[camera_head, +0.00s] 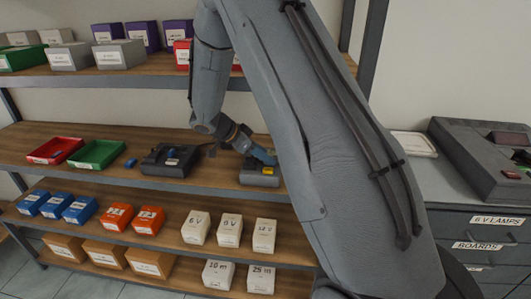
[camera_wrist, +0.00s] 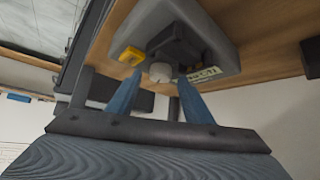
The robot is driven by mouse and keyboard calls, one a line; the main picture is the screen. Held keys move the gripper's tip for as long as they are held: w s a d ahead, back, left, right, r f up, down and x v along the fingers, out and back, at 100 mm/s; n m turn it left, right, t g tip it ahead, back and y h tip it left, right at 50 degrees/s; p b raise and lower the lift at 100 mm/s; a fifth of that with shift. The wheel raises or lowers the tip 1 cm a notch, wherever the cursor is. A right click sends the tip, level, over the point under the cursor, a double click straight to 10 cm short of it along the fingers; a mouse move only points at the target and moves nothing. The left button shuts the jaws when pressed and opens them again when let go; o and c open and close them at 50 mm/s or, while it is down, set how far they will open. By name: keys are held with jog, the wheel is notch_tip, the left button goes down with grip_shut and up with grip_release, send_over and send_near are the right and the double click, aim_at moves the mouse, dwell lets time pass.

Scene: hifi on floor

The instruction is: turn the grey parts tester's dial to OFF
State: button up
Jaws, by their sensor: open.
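The grey parts tester (camera_head: 262,179) sits on the middle shelf, partly behind my arm in the head view. In the wrist view its grey casing (camera_wrist: 222,45) appears tilted, with a dark block and a yellow part (camera_wrist: 131,56) on it. Its pale round dial (camera_wrist: 160,72) shows between the tips of my blue fingers. My gripper (camera_wrist: 158,84) is open, one finger on each side of the dial; I cannot tell whether they touch it. In the head view my gripper (camera_head: 262,156) is right over the tester. The dial's setting is not readable.
A dark device (camera_head: 170,160) stands left of the tester on the same shelf, beside a small blue item (camera_head: 130,163), a green tray (camera_head: 97,154) and a red tray (camera_head: 55,151). Boxes fill the shelves above and below. A drawer cabinet (camera_head: 485,225) stands at right.

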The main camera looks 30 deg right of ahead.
jog(key=shift+d+f, duration=0.25)
jog(key=c, duration=1.1)
jog(key=shift+o, duration=0.2)
